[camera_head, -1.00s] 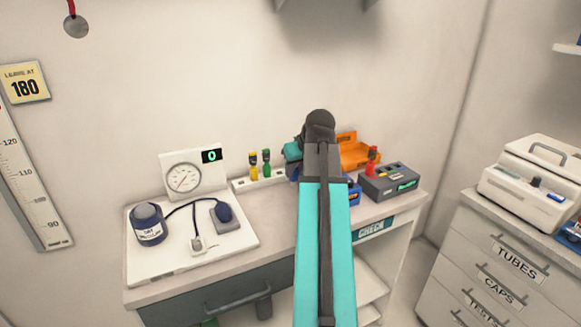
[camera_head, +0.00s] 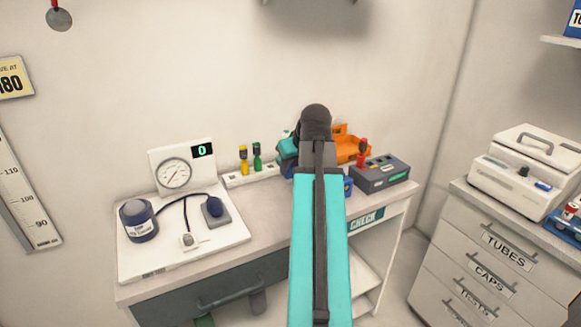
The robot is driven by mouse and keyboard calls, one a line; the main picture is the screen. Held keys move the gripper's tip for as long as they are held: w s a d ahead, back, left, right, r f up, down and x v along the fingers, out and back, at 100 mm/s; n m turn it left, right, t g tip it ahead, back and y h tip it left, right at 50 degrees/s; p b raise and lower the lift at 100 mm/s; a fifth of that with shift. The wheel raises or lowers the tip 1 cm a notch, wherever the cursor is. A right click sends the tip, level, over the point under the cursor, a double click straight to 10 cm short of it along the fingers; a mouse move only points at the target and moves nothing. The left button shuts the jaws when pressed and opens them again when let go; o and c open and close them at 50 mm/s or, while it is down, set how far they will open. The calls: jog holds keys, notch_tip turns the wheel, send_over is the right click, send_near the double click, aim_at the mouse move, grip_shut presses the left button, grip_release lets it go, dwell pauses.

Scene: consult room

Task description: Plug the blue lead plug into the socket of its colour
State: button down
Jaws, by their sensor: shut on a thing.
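My teal and black arm (camera_head: 320,235) reaches up over the desk and covers its middle. My gripper's fingers are hidden behind the arm, so what they hold does not show. I cannot make out the blue lead plug. A dark grey socket box (camera_head: 381,176) stands at the desk's right end, with coloured marks on top. The red plug (camera_head: 362,153) stands upright at its left end. The yellow plug (camera_head: 244,160) and green plug (camera_head: 257,157) stand upright in a white rack (camera_head: 236,181) left of my arm.
A drawer cabinet (camera_head: 475,270) stands right, across a gap.

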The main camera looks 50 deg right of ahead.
jog(key=shift+r, duration=0.15)
jog(key=shift+r+p, duration=1.7)
jog(key=shift+r, duration=0.25)
